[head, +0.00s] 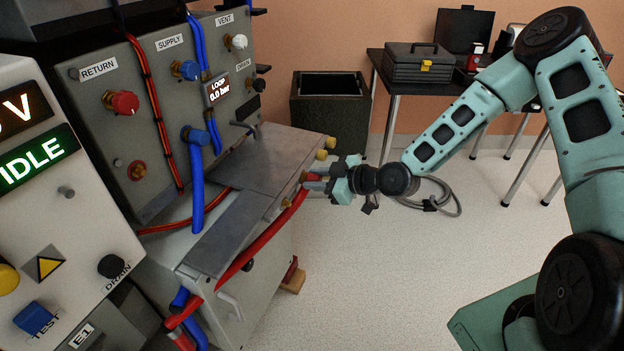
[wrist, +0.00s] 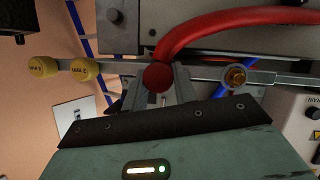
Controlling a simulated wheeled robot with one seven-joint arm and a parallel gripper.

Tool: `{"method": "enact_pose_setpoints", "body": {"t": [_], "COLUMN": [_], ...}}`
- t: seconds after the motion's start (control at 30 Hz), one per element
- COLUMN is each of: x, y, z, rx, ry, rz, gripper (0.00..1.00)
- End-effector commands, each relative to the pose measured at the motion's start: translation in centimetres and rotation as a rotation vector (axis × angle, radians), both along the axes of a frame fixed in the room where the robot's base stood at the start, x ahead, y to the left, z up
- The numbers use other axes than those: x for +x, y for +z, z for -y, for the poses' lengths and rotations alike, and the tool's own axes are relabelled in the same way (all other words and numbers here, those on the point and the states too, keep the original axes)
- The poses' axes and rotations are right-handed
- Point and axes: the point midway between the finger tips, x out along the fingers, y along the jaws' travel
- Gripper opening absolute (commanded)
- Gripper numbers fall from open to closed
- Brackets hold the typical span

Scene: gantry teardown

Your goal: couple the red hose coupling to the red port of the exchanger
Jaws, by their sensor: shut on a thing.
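The red hose coupling (wrist: 158,77) shows as a red round end between the two fingers in the wrist view. My gripper (head: 316,181) is shut on it at the far right edge of the grey metal box (head: 262,160), which looks like the exchanger. The red hose (head: 258,246) runs from my gripper along the side of the box toward the lower left. A brass fitting (wrist: 235,77) sticks out of the box to the right of the coupling in the wrist view. The red port cannot be made out behind the coupling. I cannot tell whether the coupling is seated.
Two yellow caps (wrist: 43,67) sit on the box's edge, left of the coupling in the wrist view. A control panel (head: 165,90) with blue hoses stands left. A dark bin (head: 330,105) and a table with a toolbox (head: 417,63) stand behind. A grey cable lies on the floor.

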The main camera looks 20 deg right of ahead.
Motion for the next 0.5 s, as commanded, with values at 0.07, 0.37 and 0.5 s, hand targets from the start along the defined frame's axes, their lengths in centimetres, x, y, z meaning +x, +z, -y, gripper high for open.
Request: {"method": "enact_pose_setpoints", "body": {"t": [0.07,0.37,0.5], "x": [-0.2,-1.1,-1.3], "y": [0.0,0.0,0.0], "z": [0.2,1.2,1.4], "rx": [0.0,0.001,0.001], "ry": [0.0,0.0,0.0], "rz": [-0.002,-0.001,-0.001], "gripper": [0.0,0.01,0.01]}}
